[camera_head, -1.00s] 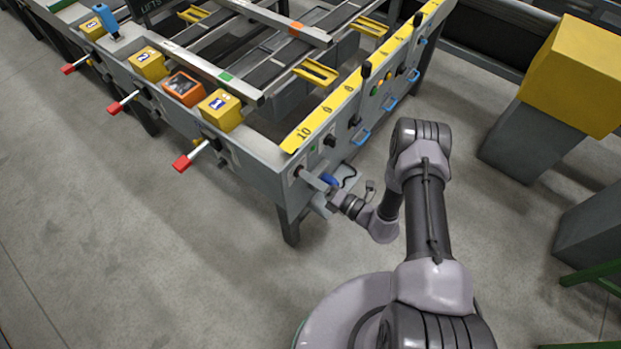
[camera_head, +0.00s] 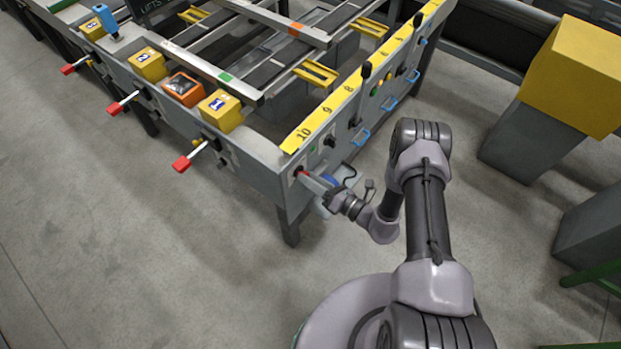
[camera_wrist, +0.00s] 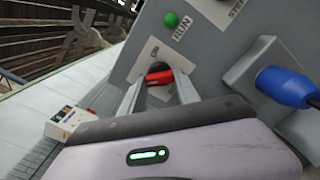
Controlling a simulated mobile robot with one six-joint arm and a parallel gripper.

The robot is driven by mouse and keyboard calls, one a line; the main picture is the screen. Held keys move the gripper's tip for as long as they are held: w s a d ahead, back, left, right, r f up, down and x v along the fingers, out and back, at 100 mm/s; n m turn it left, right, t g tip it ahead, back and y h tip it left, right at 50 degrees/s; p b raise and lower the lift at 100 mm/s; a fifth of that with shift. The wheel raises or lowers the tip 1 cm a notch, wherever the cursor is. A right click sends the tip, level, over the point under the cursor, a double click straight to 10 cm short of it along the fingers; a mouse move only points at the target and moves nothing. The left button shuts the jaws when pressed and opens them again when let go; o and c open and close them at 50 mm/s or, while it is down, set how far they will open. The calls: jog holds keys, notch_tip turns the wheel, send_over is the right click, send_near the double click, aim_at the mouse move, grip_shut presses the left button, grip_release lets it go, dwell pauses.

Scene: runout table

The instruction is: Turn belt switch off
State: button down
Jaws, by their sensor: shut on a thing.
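The belt switch is a red handle (camera_wrist: 160,76) on a pale plate on the grey end panel, seen in the wrist view. My gripper (camera_wrist: 158,90) has one finger on each side of it and is shut on it; the fingers hide part of the handle. The green lamp (camera_wrist: 171,19) above it is marked RUN. In the head view, my gripper (camera_head: 312,180) reaches the near corner of the table's panel, where a little red of the switch (camera_head: 299,172) shows.
A blue plug (camera_wrist: 285,88) sticks out of the panel just right of the switch. Blue handles (camera_head: 360,137) and black-knobbed levers line the table's side. Red-tipped levers (camera_head: 182,163) stick out from the left side. The floor in front is clear.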

jog(key=c, duration=0.9)
grip_release()
jog(key=p+v, duration=0.3)
jog(key=v, duration=1.4)
jog(key=shift+s+d, duration=0.15)
jog(key=shift+d, duration=0.05)
